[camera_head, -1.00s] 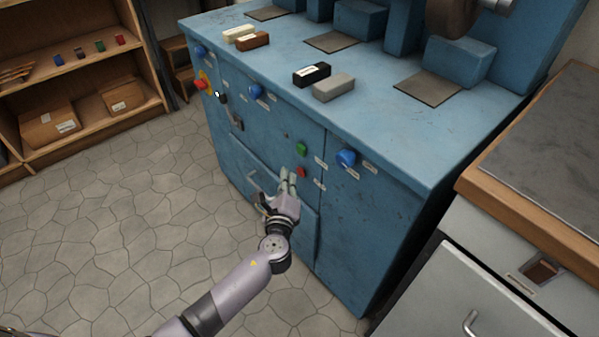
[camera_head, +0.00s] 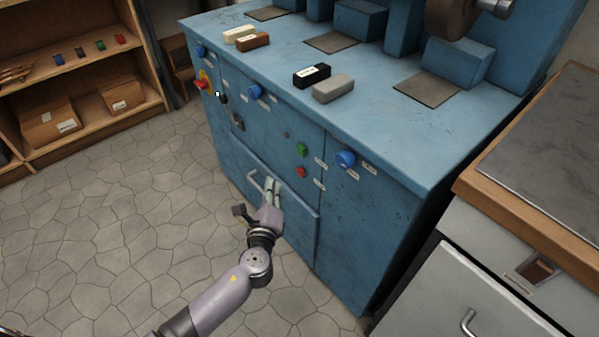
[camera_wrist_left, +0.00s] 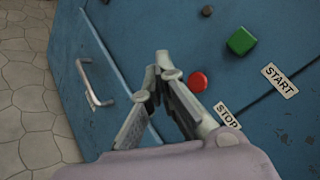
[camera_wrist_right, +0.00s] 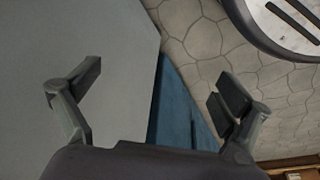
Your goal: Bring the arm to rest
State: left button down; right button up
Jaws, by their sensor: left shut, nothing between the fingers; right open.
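My left gripper (camera_head: 272,190) is shut and empty in front of the blue machine cabinet (camera_head: 345,240), near its drawer front. In the left wrist view its fingertips (camera_wrist_left: 163,68) meet, with the red STOP button (camera_wrist_left: 198,81) and green START button (camera_wrist_left: 241,41) to their right and a metal drawer handle (camera_wrist_left: 88,84) to their left. I cannot tell whether the fingers touch the cabinet. My right gripper is outside the head view. In the right wrist view my right gripper (camera_wrist_right: 160,92) is open, its fingers wide apart with nothing between them.
A grey-topped workbench (camera_head: 545,165) with drawers stands at the right. Wooden shelves (camera_head: 80,75) with cardboard boxes stand at the left. Several polishing bars, including a black one (camera_head: 311,75), lie on the cabinet top. The tiled floor (camera_head: 110,210) at the left is clear.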

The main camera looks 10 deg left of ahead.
dwell(0.3)
pick_arm(q)
jog(key=s+a+f+n+g+y, duration=0.1)
jog(key=s+a+f+n+g, duration=0.25)
jog(key=s+f+n, duration=0.35)
jog(key=s+a+f+n+g, duration=0.2)
jog(key=s+f+n+g, duration=0.3)
jog(key=s+f+n, duration=0.25)
jog(key=s+d+f+n+g+h+p, duration=0.15)
jog(key=s+f+n+g+p, duration=0.3)
jog(key=s, duration=0.65)
jog(key=s+d+f+n+g+h+p, duration=0.1)
jog(key=s+f+n+g+h+p, duration=0.15)
jog(key=s+f+p, duration=0.6)
jog(key=s+a+p, duration=0.2)
jog(key=s+p, duration=0.3)
jog(key=s, duration=1)
jog(key=shift+n+y+p, duration=0.3)
jog(key=shift+n, duration=0.05)
pick_arm(e)
jog(key=s+d+f+g, duration=0.1)
jog(key=s+f, duration=0.2)
jog(key=s, duration=0.6)
jog(key=s+d+f, duration=0.2)
jog(key=s+f, duration=0.2)
jog(key=s, duration=0.6)
jog(key=shift+s+d+f+g, duration=0.15)
jog(key=shift+s+d+g, duration=0.1)
jog(key=shift+g, duration=0.15)
